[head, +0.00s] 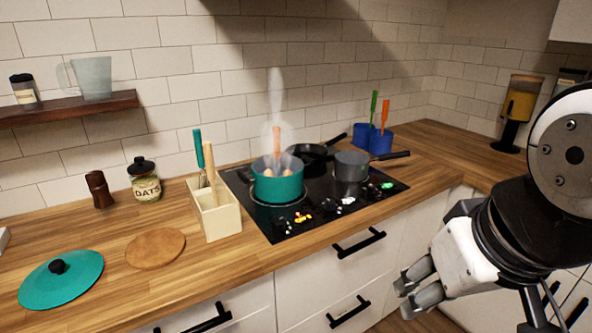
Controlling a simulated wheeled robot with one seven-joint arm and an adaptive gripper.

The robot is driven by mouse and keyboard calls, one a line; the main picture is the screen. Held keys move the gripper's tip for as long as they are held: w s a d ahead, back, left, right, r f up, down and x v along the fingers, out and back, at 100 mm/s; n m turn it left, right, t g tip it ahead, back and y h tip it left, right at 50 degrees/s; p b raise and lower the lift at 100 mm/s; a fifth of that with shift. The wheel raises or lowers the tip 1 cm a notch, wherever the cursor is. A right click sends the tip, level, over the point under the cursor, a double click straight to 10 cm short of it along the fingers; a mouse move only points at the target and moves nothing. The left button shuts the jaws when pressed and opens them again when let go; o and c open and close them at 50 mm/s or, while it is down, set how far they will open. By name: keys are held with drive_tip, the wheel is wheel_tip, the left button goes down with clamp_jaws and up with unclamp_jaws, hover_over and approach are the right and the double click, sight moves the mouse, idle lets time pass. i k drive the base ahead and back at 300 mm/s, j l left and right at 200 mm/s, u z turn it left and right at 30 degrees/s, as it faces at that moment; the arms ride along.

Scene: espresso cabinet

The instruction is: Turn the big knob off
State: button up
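The black cooktop (325,214) is set into the wooden counter. Small knobs or controls run along its front strip: an orange-lit cluster (302,218) at left, a whitish one (348,201) in the middle and a green-lit one (387,186) at right. They are too small to tell which is the big knob. A teal pot (277,187) with brownish round things in it steams on the front left burner. My gripper (404,290) is at lower right, in front of the cabinets and apart from the cooktop. Its two fingers point left and look empty; their gap is unclear.
A grey saucepan (352,166) and a black frying pan (310,151) stand on the cooktop. A cream utensil holder (214,211) is left of it. A teal lid (61,279) and round wooden board (156,248) lie at left. Drawer handles (358,243) stick out below the counter.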

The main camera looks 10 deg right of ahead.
sight(279, 223)
drive_tip(key=i+j+u, duration=0.2)
drive_tip(key=i, duration=0.3)
drive_tip(key=i+j+u, duration=0.25)
drive_tip(key=i, duration=0.25)
